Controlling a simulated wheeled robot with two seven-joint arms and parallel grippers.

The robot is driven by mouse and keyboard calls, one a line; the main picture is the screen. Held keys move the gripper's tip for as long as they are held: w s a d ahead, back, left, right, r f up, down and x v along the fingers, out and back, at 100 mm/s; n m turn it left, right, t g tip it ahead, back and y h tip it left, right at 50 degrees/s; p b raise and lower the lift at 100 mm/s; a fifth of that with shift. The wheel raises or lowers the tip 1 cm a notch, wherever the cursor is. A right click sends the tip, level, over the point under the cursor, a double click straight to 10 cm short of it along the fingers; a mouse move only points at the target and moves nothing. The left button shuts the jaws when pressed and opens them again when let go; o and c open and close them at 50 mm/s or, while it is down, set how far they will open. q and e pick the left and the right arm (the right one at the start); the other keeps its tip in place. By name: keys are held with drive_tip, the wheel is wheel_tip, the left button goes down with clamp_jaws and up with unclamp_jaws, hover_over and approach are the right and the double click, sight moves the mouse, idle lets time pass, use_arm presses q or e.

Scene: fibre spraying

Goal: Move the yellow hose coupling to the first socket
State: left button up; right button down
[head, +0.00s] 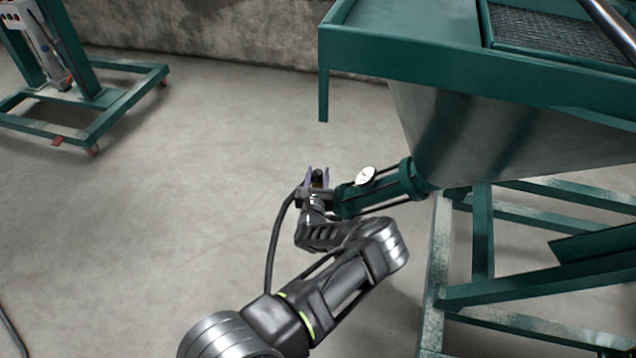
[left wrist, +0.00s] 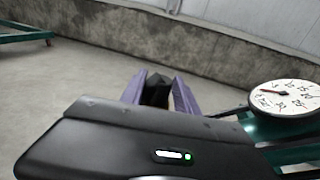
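My left gripper (head: 318,178) is beside the free end of the green pump pipe. Its two purple fingers stand on either side of a small dark piece with a little yellow on it, which I take to be the yellow hose coupling (head: 318,185). In the left wrist view my left gripper (left wrist: 158,90) has a black part (left wrist: 156,91) filling the gap between its fingers. A black hose (head: 276,235) runs down from near the gripper and goes behind my arm. No socket can be told apart; my gripper and arm hide part of the pipe end. My right gripper is not in view.
The green pump pipe (head: 384,191) carries a white round gauge (head: 366,175), close right of my gripper; the gauge also shows in the left wrist view (left wrist: 284,98). A metal hopper (head: 480,130) and green frame (head: 484,235) stand right. The floor left is clear up to a green wheeled stand (head: 110,102).

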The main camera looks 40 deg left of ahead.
use_arm(q)
clamp_jaws()
drive_tip(key=shift+r, duration=0.1)
idle(0.4)
wheel_tip(320, 180, up, 10)
drive_tip(key=p, duration=0.4)
idle(0.5)
